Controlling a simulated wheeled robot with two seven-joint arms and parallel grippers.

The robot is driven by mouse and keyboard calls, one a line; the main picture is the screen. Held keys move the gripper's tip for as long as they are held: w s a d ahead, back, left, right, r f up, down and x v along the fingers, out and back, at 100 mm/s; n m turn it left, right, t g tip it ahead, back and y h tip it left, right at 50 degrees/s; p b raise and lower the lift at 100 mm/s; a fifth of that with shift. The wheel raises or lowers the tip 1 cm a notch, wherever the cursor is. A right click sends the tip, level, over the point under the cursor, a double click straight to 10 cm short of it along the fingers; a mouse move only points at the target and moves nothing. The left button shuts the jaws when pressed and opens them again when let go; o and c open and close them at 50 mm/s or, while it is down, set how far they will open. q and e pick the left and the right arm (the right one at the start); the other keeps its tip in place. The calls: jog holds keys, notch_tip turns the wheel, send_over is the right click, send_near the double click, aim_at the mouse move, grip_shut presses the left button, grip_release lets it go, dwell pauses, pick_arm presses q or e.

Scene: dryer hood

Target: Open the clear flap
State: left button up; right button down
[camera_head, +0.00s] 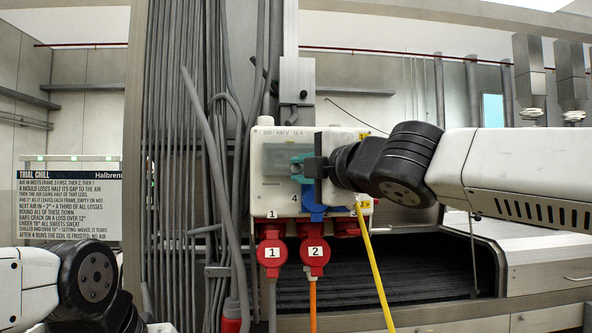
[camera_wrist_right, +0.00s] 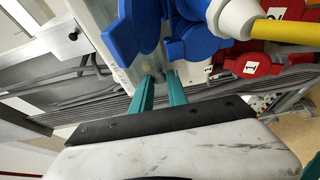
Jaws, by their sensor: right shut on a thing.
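The socket box (camera_head: 258,196) is pale, marked 230/400 V, and stands at the centre of the head view. The clear flap (camera_head: 277,158) is a greyish see-through window on its upper front. My right gripper (camera_head: 303,165) reaches in from the right. Its teal fingers are at the flap's right part, shut on it. In the right wrist view the teal fingers (camera_wrist_right: 160,88) meet the box front beside blue socket covers (camera_wrist_right: 190,42); the flap itself is hard to make out there. My left arm shows at lower left, but its gripper is out of view.
Below the flap are a blue socket (camera_head: 312,205) marked 4 and red plugs marked 1 (camera_head: 271,255) and 2 (camera_head: 315,252). A yellow cable (camera_head: 378,275) hangs at the right. Grey conduits (camera_head: 180,150) run up the left side. A sign (camera_head: 68,200) stands far left.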

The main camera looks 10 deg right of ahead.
jog(key=shift+s+r, duration=0.1)
jog(key=shift+s, duration=0.05)
jog(key=shift+s+r+m+g+h, duration=0.25)
jog(key=shift+r+g, duration=0.15)
jog(key=shift+g, duration=0.25)
jog(key=shift+s+r+m+g+h, duration=0.25)
jog(key=shift+r+g, duration=0.15)
jog(key=shift+g, duration=0.25)
jog(key=shift+s+r+m+g+h, duration=0.2)
jog(key=shift+r+m+g, duration=0.1)
jog(key=shift+r+g, duration=0.5)
jog(key=shift+s+r+m+g+h, duration=0.25)
jog(key=shift+r+g, duration=0.35)
jog(key=shift+g, duration=0.4)
